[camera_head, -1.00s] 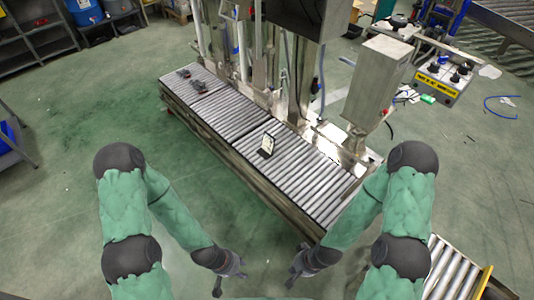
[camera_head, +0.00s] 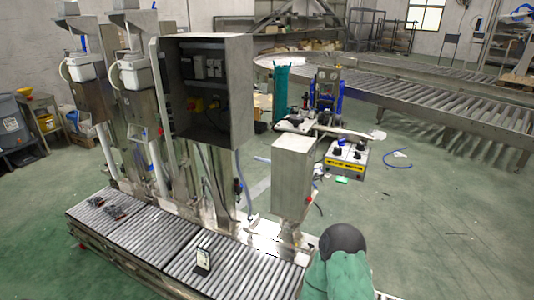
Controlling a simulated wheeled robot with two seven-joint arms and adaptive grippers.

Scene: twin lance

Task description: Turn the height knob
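A grey control box (camera_head: 346,159) with a yellow label on its front stands right of centre, beyond the roller conveyor. Dark knobs (camera_head: 340,149) stick up from its top. I cannot tell which of them is the height knob, as they are too small to read. Neither of my grippers is in view. Only part of my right arm, green with a dark joint, shows at the bottom right of centre, well short of the box.
A roller conveyor (camera_head: 184,279) with a small black-and-white object (camera_head: 203,261) runs across the lower left. A grey metal cabinet (camera_head: 292,176) stands left of the control box. Green floor (camera_head: 440,220) at right is largely clear.

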